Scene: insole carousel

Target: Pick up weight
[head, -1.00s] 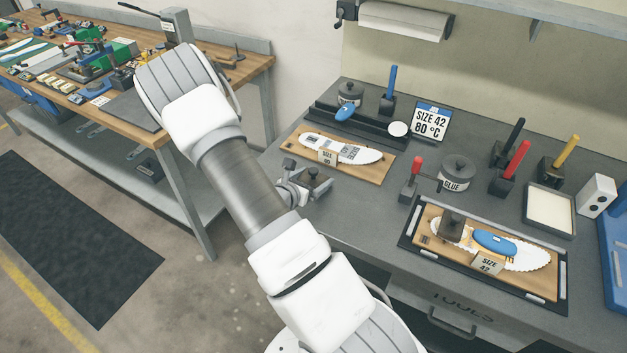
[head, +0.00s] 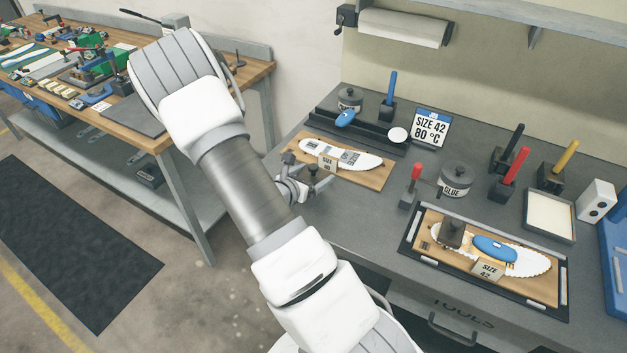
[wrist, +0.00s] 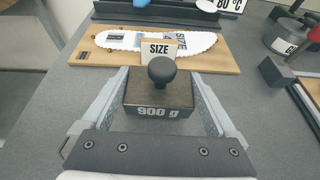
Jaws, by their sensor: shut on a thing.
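The weight (wrist: 158,97) is a dark metal block marked "900 g" with a round black knob on top, upright in the wrist view. My gripper (wrist: 160,84) is shut on it, one finger along each side. In the head view my gripper (head: 298,185) and the weight are small and partly hidden by my arm, at the near left edge of the grey bench. They are just in front of a wooden board (head: 377,180) bearing a white insole (head: 345,155) and a "SIZE" card (wrist: 160,50). I cannot tell whether the weight touches the bench.
A black tray (head: 405,248) at the right holds a board with an insole, a blue piece (head: 492,248) and another dark block (head: 452,235). A glue pot (head: 455,180) and a red-handled tool (head: 414,178) stand between. Bare bench lies right of my gripper.

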